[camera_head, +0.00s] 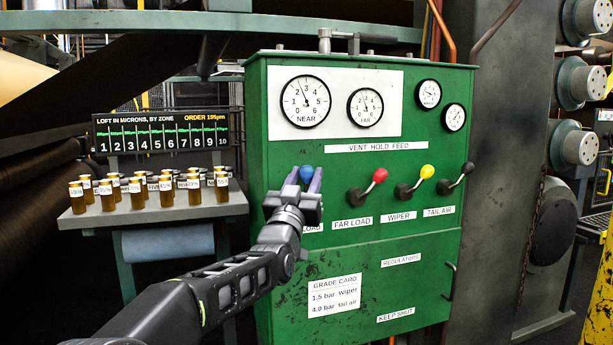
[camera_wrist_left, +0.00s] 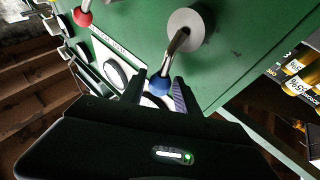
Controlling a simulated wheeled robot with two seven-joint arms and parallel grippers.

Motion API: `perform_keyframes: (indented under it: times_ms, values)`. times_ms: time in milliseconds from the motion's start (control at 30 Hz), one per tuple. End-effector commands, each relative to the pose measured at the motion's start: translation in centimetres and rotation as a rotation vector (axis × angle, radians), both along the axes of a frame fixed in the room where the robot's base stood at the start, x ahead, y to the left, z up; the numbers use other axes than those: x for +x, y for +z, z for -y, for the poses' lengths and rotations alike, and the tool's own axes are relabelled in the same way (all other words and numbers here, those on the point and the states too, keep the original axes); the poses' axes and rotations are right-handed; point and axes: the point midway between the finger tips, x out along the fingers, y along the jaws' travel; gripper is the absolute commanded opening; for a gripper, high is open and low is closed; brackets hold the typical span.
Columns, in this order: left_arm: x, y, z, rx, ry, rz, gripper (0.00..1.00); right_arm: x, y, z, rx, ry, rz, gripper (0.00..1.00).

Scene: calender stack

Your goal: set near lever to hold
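The near lever's blue knob (camera_head: 306,174) stands on the green panel (camera_head: 405,262), at the left end of the lever row. My left gripper (camera_head: 304,181) is open, with one purple finger on each side of the knob. In the left wrist view the blue knob (camera_wrist_left: 158,85) lies between the fingertips (camera_wrist_left: 160,92), with a gap showing beside it, and its metal shaft runs to a grey round boss (camera_wrist_left: 186,28). My gripper hides the lever's base and part of its label in the head view. The label strip VENT HOLD FEED (camera_head: 375,146) is above the levers. My right gripper is not in view.
Right of the near lever stand the red far lever (camera_head: 379,175), yellow wiper lever (camera_head: 427,172) and black tail air lever (camera_head: 467,168). Gauges, including the NEAR gauge (camera_head: 305,102), sit above. A shelf (camera_head: 160,211) with several amber vials is at the left.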

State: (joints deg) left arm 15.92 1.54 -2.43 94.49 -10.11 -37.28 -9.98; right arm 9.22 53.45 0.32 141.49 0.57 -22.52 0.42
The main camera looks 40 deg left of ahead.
Motion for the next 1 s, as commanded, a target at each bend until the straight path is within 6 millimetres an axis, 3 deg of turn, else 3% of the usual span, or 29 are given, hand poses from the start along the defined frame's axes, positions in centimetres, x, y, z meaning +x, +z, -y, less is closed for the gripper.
perform_keyframes:
  times_ms: [433,1000]
  values:
    - [-5.4,-2.6,2.1,0.001,0.0,0.002,0.38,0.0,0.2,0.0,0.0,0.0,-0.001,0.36]
    - [-5.8,-2.9,2.3,0.0,0.0,0.001,0.38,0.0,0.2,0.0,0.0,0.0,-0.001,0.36]
